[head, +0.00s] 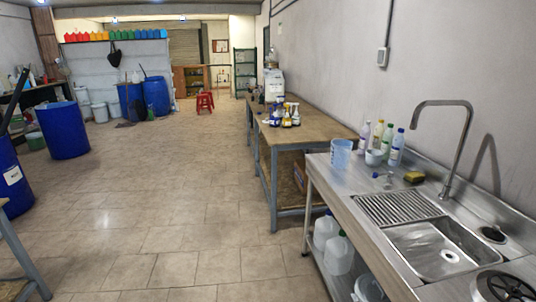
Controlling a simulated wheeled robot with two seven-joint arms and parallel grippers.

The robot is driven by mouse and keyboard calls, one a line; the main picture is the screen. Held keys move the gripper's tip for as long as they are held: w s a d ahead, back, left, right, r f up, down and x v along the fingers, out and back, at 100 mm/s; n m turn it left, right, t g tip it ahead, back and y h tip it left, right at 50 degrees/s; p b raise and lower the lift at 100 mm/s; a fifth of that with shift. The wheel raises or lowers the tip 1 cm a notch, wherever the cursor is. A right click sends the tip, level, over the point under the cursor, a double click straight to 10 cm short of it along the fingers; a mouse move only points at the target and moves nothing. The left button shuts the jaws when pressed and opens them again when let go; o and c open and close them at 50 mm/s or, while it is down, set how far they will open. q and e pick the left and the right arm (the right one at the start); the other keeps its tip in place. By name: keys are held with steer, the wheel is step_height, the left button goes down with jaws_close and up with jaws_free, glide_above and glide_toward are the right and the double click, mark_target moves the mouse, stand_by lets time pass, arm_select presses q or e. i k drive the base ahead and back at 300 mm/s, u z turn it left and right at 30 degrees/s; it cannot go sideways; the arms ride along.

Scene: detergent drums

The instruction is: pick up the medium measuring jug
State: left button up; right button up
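Neither of my grippers shows in the head view.
Several capped bottles (378,135) stand behind the cup; a yellow sponge (414,177) lies near the tall tap (460,140). The sink basin (440,250) is at lower right. White canisters (338,254) sit under the counter. Blue drums (62,130) stand at left. The middle floor is clear.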

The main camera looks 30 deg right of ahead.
mark_target(341, 149)
steer(key=u, duration=0.3)
steer(key=i, duration=1.5)
steer(key=z, duration=1.95)
